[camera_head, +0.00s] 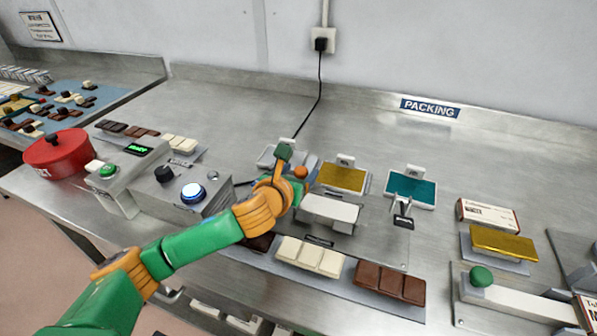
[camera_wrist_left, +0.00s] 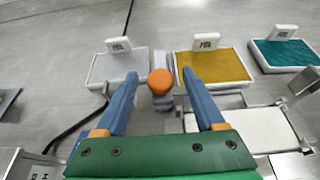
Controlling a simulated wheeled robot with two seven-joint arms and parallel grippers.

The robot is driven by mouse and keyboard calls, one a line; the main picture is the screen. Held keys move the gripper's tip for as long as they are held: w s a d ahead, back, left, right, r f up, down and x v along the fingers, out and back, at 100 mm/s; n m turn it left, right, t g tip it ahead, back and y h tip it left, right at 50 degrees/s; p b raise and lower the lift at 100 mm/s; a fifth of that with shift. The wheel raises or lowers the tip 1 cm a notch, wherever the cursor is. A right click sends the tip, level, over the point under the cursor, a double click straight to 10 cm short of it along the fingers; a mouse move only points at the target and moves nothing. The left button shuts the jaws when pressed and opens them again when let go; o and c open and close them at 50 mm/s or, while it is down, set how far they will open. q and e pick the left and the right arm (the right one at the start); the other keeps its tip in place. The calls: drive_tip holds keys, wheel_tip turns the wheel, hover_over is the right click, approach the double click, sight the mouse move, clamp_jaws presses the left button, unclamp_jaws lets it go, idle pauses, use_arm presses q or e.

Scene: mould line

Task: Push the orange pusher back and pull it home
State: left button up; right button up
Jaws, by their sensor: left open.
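The orange pusher (camera_head: 301,172) shows as a small round knob in the head view, just beyond my left wrist. In the left wrist view its knob (camera_wrist_left: 160,82) stands upright on a grey stem, between the finger ends. My left gripper (camera_head: 296,163) is open, with one blue finger on each side of the knob. In the left wrist view the left gripper (camera_wrist_left: 160,76) shows gaps between the knob and both fingers. The pusher's lower part is partly hidden in the head view. My right gripper is in neither view.
A grey pad (camera_wrist_left: 116,66), a yellow pad (camera_head: 342,178) and a teal pad (camera_head: 411,188) stand behind and beside the pusher. A white block (camera_head: 330,209) lies right of my gripper. A black cable (camera_head: 318,95) runs behind. The rear counter is clear.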

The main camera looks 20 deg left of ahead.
use_arm(q)
clamp_jaws()
idle(1.3)
